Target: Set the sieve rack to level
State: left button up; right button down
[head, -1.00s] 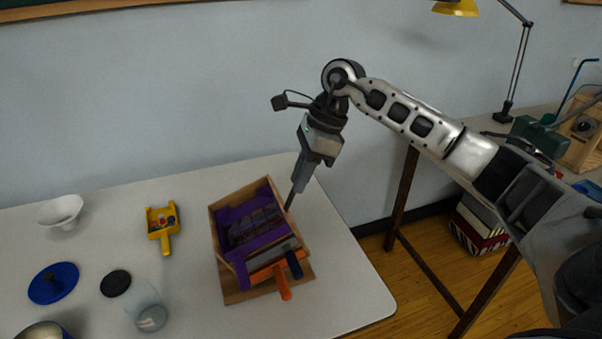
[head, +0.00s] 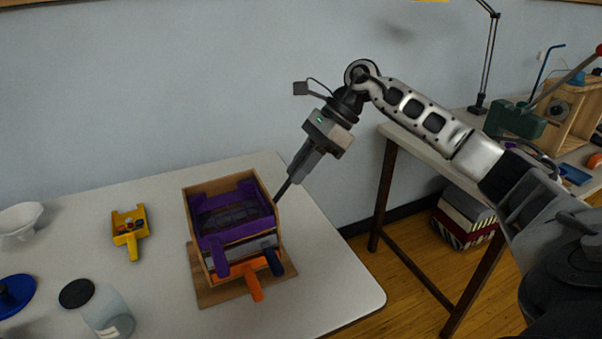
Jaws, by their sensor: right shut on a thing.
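The sieve rack is a wooden box frame (head: 188,218) with a purple insert (head: 226,242) and dark grid panels (head: 225,213). It sits over a flat wooden base board (head: 214,294) on the white table. An orange handle (head: 253,283) and a dark blue handle (head: 273,262) stick out at its front. The frame looks raised at the back; its exact slope is hard to tell. My right gripper (head: 279,196) reaches down from the upper right and is shut on the frame's right edge; its fingertips are partly hidden there. My left gripper is not in view.
A yellow tray (head: 127,222) with small coloured pieces, a clear jar (head: 108,315), a black lid (head: 77,293), a blue lid (head: 14,296) and a white bowl (head: 20,220) are left of the rack. The table (head: 335,290) is clear to its right.

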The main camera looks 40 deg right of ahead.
jog(key=shift+s+d+f+y+b, duration=0.1)
jog(key=shift+d+f+y+b, duration=0.2)
jog(key=shift+f+b, duration=0.1)
jog(key=shift+r, duration=0.1)
jog(key=c, duration=1.5)
grip_release()
jog(key=v, duration=1.6)
jog(key=shift+p, duration=0.35)
